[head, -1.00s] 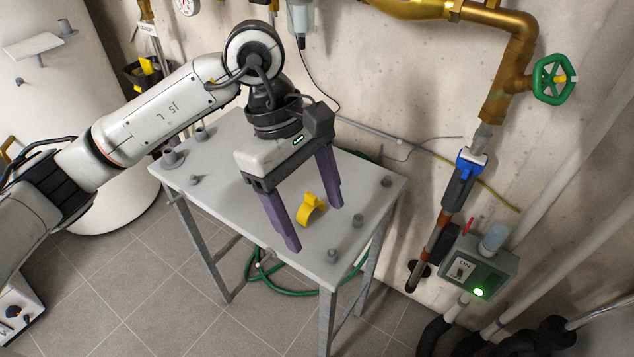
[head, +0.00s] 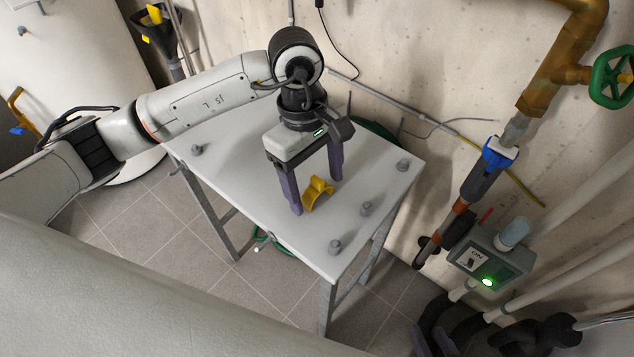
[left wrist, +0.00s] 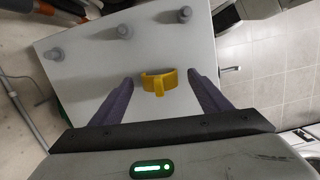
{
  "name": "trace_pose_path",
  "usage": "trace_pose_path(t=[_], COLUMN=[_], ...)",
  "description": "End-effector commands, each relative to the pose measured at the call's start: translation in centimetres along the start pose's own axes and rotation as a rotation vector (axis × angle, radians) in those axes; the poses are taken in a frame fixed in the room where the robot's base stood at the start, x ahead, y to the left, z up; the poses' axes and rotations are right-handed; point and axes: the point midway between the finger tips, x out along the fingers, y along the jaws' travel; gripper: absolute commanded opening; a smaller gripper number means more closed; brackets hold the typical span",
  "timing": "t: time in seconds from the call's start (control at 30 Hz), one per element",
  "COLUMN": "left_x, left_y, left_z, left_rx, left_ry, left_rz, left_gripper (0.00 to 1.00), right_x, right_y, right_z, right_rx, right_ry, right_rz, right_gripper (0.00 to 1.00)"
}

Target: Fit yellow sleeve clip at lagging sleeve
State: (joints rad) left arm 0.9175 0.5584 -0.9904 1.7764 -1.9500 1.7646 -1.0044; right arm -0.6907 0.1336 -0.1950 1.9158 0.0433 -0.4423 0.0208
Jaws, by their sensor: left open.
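The yellow sleeve clip (head: 318,190), a curved band with a tab, lies on the grey table (head: 250,205). My left gripper (head: 316,197) points down over it, open, with one purple finger on each side. In the left wrist view the clip (left wrist: 158,82) sits between the spread fingertips (left wrist: 160,78), with gaps on both sides. The dark grey lagging sleeve (head: 481,184) is around the slanted pipe on the wall at right. A blue clip (head: 497,153) is at its upper end. Purple finger-like parts, seemingly my right gripper (head: 432,342), show at the bottom edge, mostly cut off.
Several grey pegs stand on the table, including one at the front corner (head: 335,246) and one at the right (head: 403,165). A switch box (head: 492,262) with a green light is below the sleeve. A green valve wheel (head: 612,78) is at upper right.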

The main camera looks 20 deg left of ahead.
Motion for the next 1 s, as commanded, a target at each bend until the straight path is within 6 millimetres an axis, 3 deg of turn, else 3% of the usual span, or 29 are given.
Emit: trace_pose_path(t=[0.1,0.37,0.6,0.87,1.0], left_x=[1.1,1.2,1.2,1.1,-0.4], left_y=[0.0,0.0,0.0,0.0,0.1], left_z=[0.1,0.0,0.0,0.0,0.2], left_rx=[0.001,0.001,0.001,0.001,0.001], left_ry=[-0.001,0.000,0.000,0.000,0.000], left_rz=[-0.001,0.001,0.001,0.002,0.006], left_gripper=[0.70,0.68,0.28,0.27,0.27], right_x=[0.1,0.1,0.1,0.1,0.1], right_y=[0.1,0.3,0.3,0.3,0.3], right_z=[-0.7,-0.8,-0.5,-0.2,-0.1], right_rx=[-0.001,-0.001,-0.001,-0.001,-0.002], right_ry=[0.012,0.014,0.010,0.004,0.003], right_rz=[0.002,0.004,0.004,0.004,0.004], right_gripper=[0.31,0.31,0.31,0.31,0.31])
